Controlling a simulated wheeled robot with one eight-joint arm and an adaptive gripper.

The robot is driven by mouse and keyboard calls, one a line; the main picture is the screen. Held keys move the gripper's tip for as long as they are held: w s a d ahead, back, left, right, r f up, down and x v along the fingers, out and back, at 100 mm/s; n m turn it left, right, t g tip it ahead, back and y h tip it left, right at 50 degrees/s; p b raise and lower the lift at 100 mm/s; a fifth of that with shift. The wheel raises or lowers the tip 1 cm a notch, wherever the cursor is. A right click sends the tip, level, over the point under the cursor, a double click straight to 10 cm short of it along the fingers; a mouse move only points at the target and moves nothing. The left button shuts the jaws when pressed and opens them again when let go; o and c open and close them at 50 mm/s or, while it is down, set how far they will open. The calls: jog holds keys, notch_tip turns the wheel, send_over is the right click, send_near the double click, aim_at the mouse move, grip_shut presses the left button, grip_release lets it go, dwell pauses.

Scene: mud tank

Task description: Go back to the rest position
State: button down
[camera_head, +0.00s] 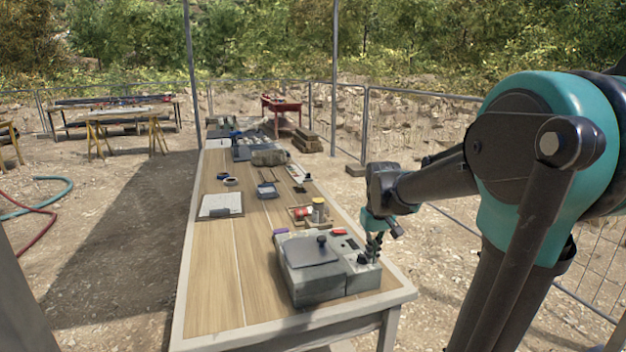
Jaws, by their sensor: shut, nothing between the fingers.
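My gripper (374,246) is shut and empty. It points down at the right part of a grey box-shaped device (318,283) on the near end of the long wooden table (213,287). The fingertips are close to a dark knob on the device's right part; I cannot tell whether they touch it. My teal and dark grey arm comes in from the right and hides some of the ground and fence behind it.
A clipboard (221,205), a yellow-topped jar (319,210) and several small tools lie farther along the table. The table's left half is mostly clear. A wire fence (415,120) runs behind on the right. A red stand (283,104) and another table (115,112) stand farther back.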

jog(key=s+d+f+m+t, duration=0.2)
jog(key=s+f, duration=1)
jog(key=s, duration=0.3)
jog(key=shift+s+d+t, duration=0.15)
jog(key=shift+s+t, duration=0.25)
jog(key=shift+f, duration=0.1)
